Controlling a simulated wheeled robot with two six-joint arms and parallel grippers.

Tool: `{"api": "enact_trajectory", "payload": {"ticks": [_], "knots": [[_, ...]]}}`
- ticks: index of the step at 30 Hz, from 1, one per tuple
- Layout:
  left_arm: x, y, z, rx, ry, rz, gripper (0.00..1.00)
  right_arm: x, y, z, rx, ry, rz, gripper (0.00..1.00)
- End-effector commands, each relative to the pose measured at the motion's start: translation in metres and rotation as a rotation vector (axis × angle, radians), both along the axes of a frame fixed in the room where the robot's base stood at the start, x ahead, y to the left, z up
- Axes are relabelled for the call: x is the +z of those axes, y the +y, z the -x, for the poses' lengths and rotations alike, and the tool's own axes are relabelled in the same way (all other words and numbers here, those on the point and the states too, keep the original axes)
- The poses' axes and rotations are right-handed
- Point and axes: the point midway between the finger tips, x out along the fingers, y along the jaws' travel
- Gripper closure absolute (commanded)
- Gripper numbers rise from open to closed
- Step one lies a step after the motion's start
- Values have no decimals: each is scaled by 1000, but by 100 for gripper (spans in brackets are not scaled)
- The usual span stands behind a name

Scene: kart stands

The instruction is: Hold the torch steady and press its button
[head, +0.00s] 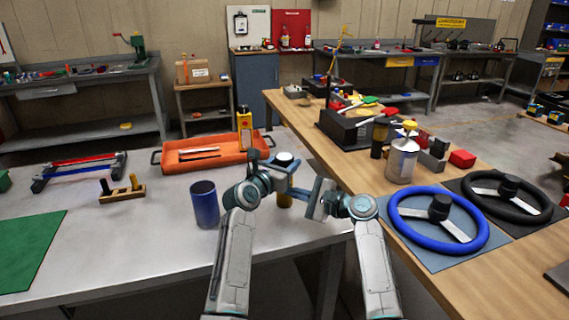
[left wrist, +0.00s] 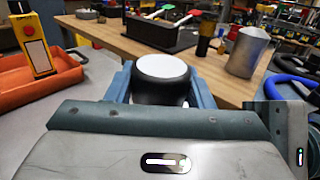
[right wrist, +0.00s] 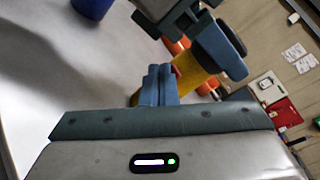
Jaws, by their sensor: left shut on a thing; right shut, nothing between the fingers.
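The torch stands upright between my arms, its black head with a pale lens (head: 285,158) on top and its yellow body (head: 285,200) below. My left gripper (head: 286,182) is shut on the torch, its blue fingers either side of the black head (left wrist: 160,90) in the left wrist view. In the right wrist view the yellow body (right wrist: 192,78) shows a bit of the red button (right wrist: 176,70). My right gripper (right wrist: 158,84) is shut and empty, its fingertips right beside the button and partly hiding it. I cannot tell whether they touch it.
A blue cup (head: 205,205) stands close to my left arm. An orange tray (head: 175,158) with a yellow box (head: 244,130) lies behind. A wooden bench (head: 345,175) with a blue steering wheel (head: 438,221) and a metal can (head: 402,160) is at right.

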Motion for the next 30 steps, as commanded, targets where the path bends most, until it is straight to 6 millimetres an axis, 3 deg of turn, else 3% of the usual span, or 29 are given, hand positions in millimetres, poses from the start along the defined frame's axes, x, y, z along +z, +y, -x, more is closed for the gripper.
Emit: {"api": "enact_trajectory", "payload": {"ticks": [19, 30], "knots": [[0, 0, 0, 0, 1, -1, 82, 0, 1, -3, 0, 1, -1, 100], [0, 0, 0, 0, 1, -1, 82, -1, -2, 8, 0, 1, 1, 100]]}}
